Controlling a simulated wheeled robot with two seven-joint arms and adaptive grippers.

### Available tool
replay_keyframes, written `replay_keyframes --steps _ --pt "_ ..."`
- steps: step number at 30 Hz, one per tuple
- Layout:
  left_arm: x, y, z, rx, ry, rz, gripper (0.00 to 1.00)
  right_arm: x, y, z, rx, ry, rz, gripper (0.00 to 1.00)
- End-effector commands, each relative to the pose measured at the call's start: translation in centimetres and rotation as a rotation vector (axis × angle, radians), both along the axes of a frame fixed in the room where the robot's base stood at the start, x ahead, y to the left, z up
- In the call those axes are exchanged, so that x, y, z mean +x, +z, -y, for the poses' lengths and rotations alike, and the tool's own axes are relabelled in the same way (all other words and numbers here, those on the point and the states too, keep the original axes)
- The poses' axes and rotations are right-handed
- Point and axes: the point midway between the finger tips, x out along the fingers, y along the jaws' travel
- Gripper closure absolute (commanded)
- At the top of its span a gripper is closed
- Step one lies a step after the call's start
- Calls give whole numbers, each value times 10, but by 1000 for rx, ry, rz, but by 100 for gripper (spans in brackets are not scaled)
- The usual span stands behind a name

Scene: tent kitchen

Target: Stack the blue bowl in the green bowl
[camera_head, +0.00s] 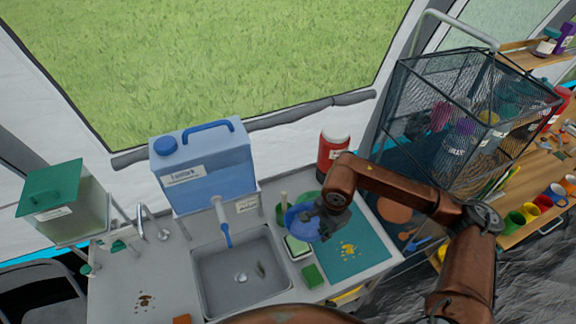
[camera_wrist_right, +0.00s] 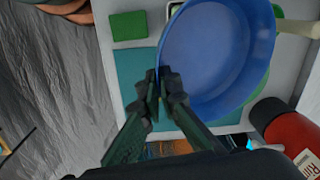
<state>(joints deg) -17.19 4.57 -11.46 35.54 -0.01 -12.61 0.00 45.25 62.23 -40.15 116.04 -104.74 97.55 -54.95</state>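The blue bowl (camera_head: 301,224) is in my right gripper (camera_head: 331,209), above the counter beside the sink. In the right wrist view the blue bowl (camera_wrist_right: 218,55) fills the upper middle, and my fingertips (camera_wrist_right: 162,88) are closed on its near rim. The green bowl (camera_head: 306,198) shows only in part, just behind the blue bowl and my gripper. The blue bowl appears apart from it, held in front of and over its near side. My left gripper is not in view.
A sink (camera_head: 240,272) lies to the left. A green cup with a brush (camera_head: 281,211) stands close to the bowls, and a red bottle (camera_head: 332,150) behind. A teal mat (camera_head: 356,262) with yellow crumbs lies in front, near a green sponge (camera_head: 313,276). A wire rack (camera_head: 440,110) stands right.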

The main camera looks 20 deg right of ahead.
Motion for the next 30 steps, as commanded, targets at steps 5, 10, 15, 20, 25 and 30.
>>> replay_keyframes --steps 5,10,15,20,25,30 --pt "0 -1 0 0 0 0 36 0 0 -1 -1 46 -1 100" --pt "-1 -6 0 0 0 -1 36 -1 -2 -5 -3 222 -4 100" --pt "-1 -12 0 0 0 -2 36 -2 -5 -9 -4 479 -7 100" --pt "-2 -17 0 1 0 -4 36 -3 -6 -14 -3 721 -8 100" --pt "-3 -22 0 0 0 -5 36 -5 -7 -18 -1 961 -5 100" --pt "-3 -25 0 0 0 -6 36 -6 -8 -21 1 1130 -3 100"
